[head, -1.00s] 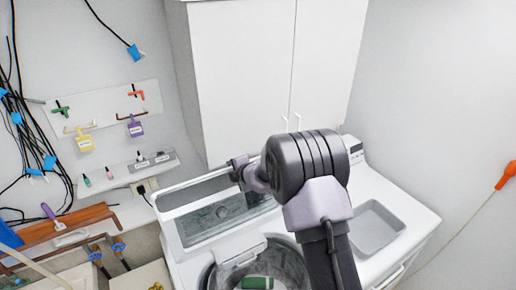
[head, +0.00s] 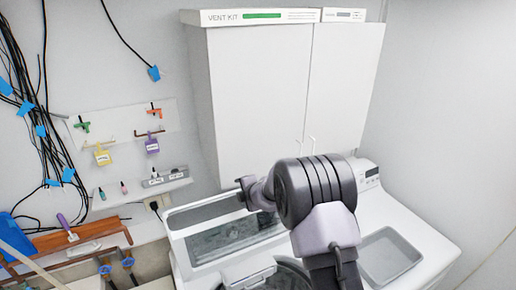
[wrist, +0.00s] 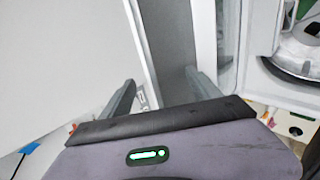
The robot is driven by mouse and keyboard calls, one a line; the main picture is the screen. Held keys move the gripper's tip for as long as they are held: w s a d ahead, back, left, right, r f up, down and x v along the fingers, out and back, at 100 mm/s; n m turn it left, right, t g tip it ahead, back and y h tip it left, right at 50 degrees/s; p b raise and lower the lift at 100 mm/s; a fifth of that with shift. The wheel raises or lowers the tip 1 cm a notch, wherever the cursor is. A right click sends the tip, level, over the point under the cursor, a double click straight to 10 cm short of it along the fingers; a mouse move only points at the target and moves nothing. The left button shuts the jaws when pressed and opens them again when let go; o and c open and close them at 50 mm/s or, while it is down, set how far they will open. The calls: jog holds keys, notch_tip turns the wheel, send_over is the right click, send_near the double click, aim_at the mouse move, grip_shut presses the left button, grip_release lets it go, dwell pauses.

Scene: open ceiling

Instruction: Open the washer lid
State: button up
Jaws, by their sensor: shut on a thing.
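The washer (head: 415,233) stands at the lower right of the head view. Its lid (head: 203,213), a pale frame with a grey see-through panel, stands raised at the back left of the washer. My gripper (head: 243,185) is at the lid's upper right edge, partly hidden behind my own arm. In the wrist view, my gripper's fingers (wrist: 162,95) are apart with the lid's frame (wrist: 207,40) beside the right finger. The gripper is shut on the lid; the exact contact is hard to see. The washer's tub opening is partly cut off at the bottom of the head view.
A white cabinet (head: 258,100) is on the wall right behind the lid and gripper, with a vent kit box (head: 262,16) on top. A wall shelf (head: 155,186) and hanging tags are at left.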

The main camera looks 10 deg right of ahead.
jog(key=shift+w+a+r, duration=0.15)
jog(key=shift+r, duration=0.15)
jog(key=shift+r+b, duration=0.15)
jog(key=shift+b, duration=0.15)
jog(key=b+v, duration=0.1)
jog(key=v, duration=1.6)
jog(key=shift+s+f, duration=0.25)
jog(key=shift+s, duration=0.05)
